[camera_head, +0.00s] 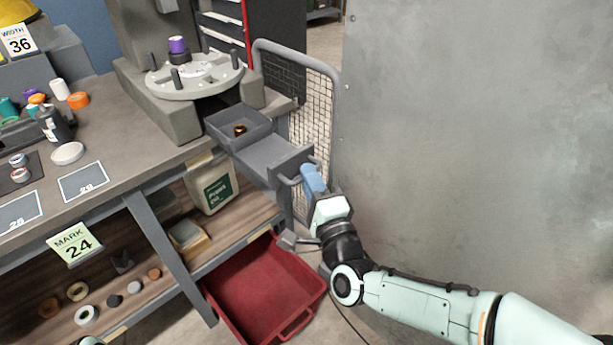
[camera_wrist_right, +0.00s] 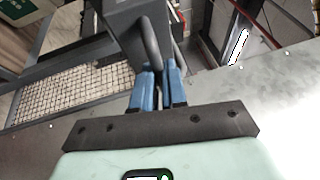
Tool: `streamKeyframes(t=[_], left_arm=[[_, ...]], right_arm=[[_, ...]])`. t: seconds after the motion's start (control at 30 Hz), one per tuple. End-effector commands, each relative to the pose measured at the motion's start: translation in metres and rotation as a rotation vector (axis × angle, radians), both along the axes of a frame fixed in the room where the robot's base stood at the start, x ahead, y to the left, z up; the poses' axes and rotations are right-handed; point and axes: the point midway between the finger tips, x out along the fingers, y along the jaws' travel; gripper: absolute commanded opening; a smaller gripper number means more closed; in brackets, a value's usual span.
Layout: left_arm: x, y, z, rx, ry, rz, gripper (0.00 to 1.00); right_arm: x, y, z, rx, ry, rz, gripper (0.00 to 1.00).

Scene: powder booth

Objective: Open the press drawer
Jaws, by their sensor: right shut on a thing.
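The grey press drawer (camera_head: 268,152) sticks out from below the press (camera_head: 195,78) on the bench. A square grey tray section (camera_head: 222,122) at its inner end holds a small copper-coloured part (camera_head: 240,129). The drawer front carries a bar handle (camera_head: 287,181). My right gripper (camera_head: 306,174) has its blue fingers shut on this handle. In the right wrist view the fingers (camera_wrist_right: 157,88) close around the handle bar (camera_wrist_right: 151,42). The fingers hide part of the handle. My left gripper is not in view.
A red crate (camera_head: 262,290) stands on the floor below the drawer. A wire-mesh guard (camera_head: 313,105) is just behind the drawer, and a large grey metal panel (camera_head: 480,130) fills the right. Bottles, tape and cards crowd the bench (camera_head: 110,133) at left.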

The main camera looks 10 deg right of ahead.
Motion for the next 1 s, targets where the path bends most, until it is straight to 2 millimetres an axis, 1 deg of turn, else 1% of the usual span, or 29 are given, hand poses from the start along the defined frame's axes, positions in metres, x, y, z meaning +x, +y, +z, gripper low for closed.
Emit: streamKeyframes(t=[0.17,0.2,0.27,0.53,0.67,0.77,0.87,1.0], left_arm=[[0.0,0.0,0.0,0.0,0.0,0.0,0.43],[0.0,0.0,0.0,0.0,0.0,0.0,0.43],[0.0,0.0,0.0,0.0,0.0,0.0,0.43],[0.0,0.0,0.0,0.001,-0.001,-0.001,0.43],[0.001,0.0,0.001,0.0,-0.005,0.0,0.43],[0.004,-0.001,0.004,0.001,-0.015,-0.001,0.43],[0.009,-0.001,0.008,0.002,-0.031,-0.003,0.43],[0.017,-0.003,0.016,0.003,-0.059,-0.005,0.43]], right_arm=[[0.0,0.0,0.0,0.0,0.001,0.0,0.0],[0.0,0.0,0.0,0.0,0.001,0.0,0.19],[0.0,0.0,0.0,0.0,0.001,0.0,0.37],[0.0,0.0,0.0,-0.001,0.0,0.0,0.37],[-0.006,-0.001,-0.001,-0.002,0.0,0.0,0.37],[-0.018,-0.003,-0.002,-0.004,0.0,0.0,0.37],[-0.038,-0.007,-0.005,-0.007,-0.002,0.001,0.37],[-0.072,-0.013,-0.01,-0.006,-0.001,0.0,0.37]])
